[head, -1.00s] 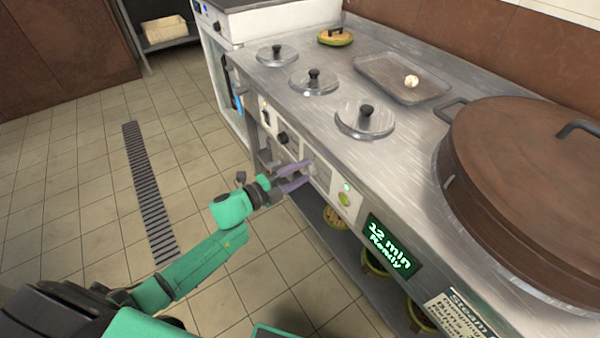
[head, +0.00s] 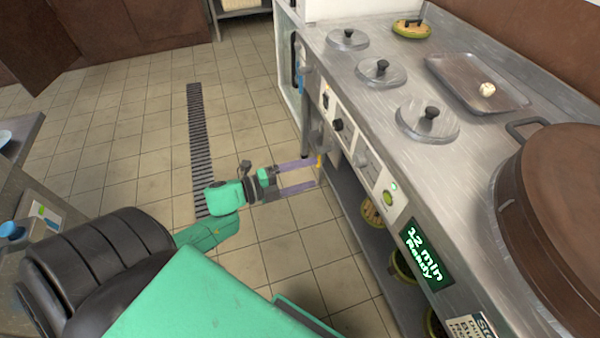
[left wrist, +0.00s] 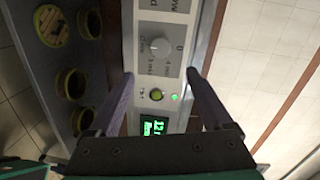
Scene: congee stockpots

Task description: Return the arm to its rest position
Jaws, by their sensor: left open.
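My left arm is green and black and reaches in from the lower left of the head view. Its gripper (head: 318,174) is open and empty, with two purple fingers spread apart. It hangs over the tiled floor just in front of the counter's control panel (head: 352,148). In the left wrist view the open fingers (left wrist: 160,80) frame a panel with a round dial (left wrist: 159,47) and a green-lit button (left wrist: 156,95). Nothing is between the fingers. My right gripper is not in view.
The steel counter holds several lidded wells (head: 428,120), a tray (head: 478,82) with a small white bun, and a large brown-lidded pot (head: 565,195). Bowls (head: 371,212) stand on the shelf below. Another counter edge (head: 20,150) is at left. Tiled floor between is free.

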